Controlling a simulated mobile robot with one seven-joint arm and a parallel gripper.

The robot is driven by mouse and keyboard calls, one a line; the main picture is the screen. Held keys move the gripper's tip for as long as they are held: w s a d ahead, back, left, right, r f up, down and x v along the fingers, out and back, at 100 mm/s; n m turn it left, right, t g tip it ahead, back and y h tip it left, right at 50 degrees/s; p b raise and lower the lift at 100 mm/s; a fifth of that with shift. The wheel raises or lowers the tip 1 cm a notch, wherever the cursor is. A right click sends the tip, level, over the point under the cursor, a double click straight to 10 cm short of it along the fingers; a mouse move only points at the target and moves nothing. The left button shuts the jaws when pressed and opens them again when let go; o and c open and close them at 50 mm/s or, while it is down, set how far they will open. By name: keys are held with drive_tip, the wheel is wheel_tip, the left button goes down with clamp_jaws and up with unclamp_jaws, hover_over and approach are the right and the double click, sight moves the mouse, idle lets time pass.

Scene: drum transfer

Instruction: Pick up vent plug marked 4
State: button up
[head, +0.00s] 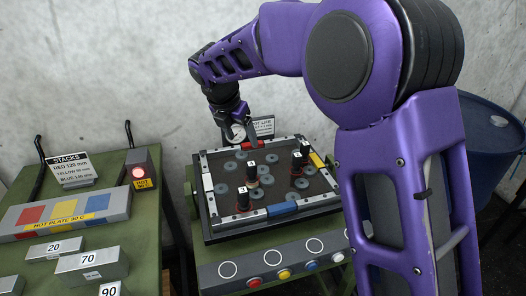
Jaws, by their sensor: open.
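Several dark plugs with white number tags stand upright in the framed tray (208,190). One plug (251,173) is near the middle, one (243,200) near the front left, and two close together at the right, a nearer one (297,170) and a farther one (305,152). The tag digits are too small to read surely, so I cannot tell which plug is marked 4. My gripper (240,138) is open and empty above the back left of the tray, apart from the plugs. Its fingertips are small and partly unclear.
Several grey rings (274,208) lie in the tray. A panel with coloured buttons (284,274) runs along its front. At left, a green table (125,222) carries a hot plate (55,217), a lit red lamp (139,172) and numbered blocks (90,264). A blue drum (490,135) stands at right.

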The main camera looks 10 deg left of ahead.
sight(252, 163)
drive_tip(key=x, duration=1.2)
drive_tip(key=shift+w+a+f+b, duration=0.15)
drive_tip(key=shift+f+b, duration=0.15)
drive_tip(key=shift+b, duration=0.05)
drive_tip(key=shift+x, duration=2.6)
clamp_jaws()
